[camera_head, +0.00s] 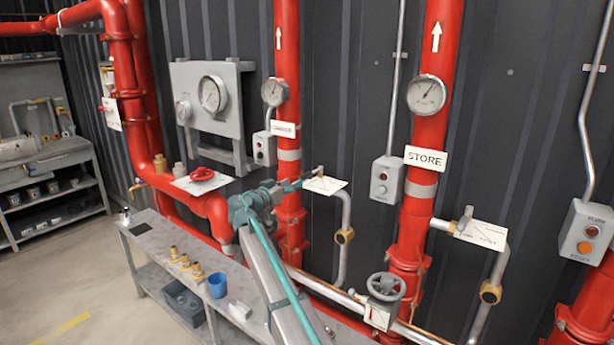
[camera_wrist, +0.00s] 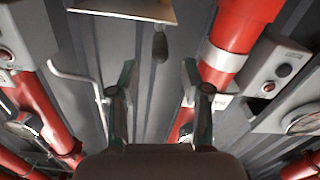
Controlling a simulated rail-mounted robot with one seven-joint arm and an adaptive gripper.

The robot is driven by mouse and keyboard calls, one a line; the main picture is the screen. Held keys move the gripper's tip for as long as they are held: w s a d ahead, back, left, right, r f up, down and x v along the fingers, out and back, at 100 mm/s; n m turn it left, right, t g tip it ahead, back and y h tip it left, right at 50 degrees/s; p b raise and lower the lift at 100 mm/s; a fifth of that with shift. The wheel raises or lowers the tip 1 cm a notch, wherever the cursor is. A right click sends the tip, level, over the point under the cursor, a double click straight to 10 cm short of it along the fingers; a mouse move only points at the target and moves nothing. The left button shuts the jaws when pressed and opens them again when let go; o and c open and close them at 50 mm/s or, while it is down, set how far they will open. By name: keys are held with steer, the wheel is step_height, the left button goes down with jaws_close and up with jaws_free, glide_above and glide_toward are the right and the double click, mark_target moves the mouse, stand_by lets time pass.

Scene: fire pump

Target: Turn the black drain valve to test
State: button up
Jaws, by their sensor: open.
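A valve with a small dark lever (camera_head: 318,171) and a white card (camera_head: 326,185) sits on a thin grey pipe right of the middle red riser. In the wrist view, a dark lever handle (camera_wrist: 160,43) sticks out beside a pale card (camera_wrist: 130,9), ahead of my fingertips and apart from them. My gripper (camera_head: 287,187) is just left of this valve in the head view. In the wrist view my gripper (camera_wrist: 158,75) is open and empty, with its fingers on either side of the lever's line. The wording on the card is too small to read.
A red riser (camera_head: 288,150) with a gauge stands close to my gripper. A similar lever valve (camera_head: 465,216) is further right, by the STORE riser (camera_head: 430,130). A grey handwheel (camera_head: 386,286) sits lower. A grey bench (camera_head: 140,232) holds brass fittings and a blue cup (camera_head: 217,285).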

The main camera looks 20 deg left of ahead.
mark_target(305, 177)
steer(key=p+x, duration=0.2)
steer(key=x, duration=0.5)
steer(key=shift+w+d, duration=0.15)
steer(key=shift+w, duration=0.2)
jaws_close()
